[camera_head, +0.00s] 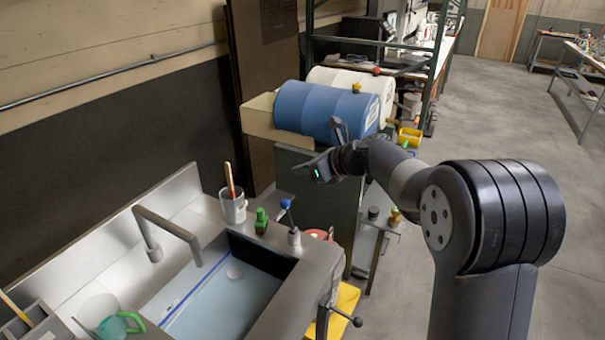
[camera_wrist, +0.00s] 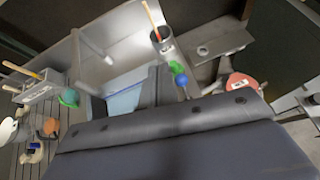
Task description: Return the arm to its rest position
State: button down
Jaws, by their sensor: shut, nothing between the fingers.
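My gripper (camera_head: 303,169) shows in the head view at the end of my raised arm, small and partly dark against the cabinet. It is shut and holds nothing. It hangs in the air above the right rear of the sink counter, in front of the blue drum (camera_head: 318,108). My arm is bent, with its shoulder at the right of the head view.
A sink (camera_head: 222,290) with a faucet (camera_head: 165,228) lies below left. A white drum (camera_head: 335,78) lies behind the blue one. Open floor (camera_head: 490,110) extends right.

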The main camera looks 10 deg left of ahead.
jog(key=shift+f, duration=0.15)
notch_tip(320, 180, down, 14)
jog(key=w+d+b, duration=0.1)
jog(key=d+b, duration=0.1)
jog(key=shift+r+b, duration=0.25)
jog(key=shift+b, duration=0.1)
jog(key=shift+d, duration=0.1)
jog(key=shift+w, duration=0.1)
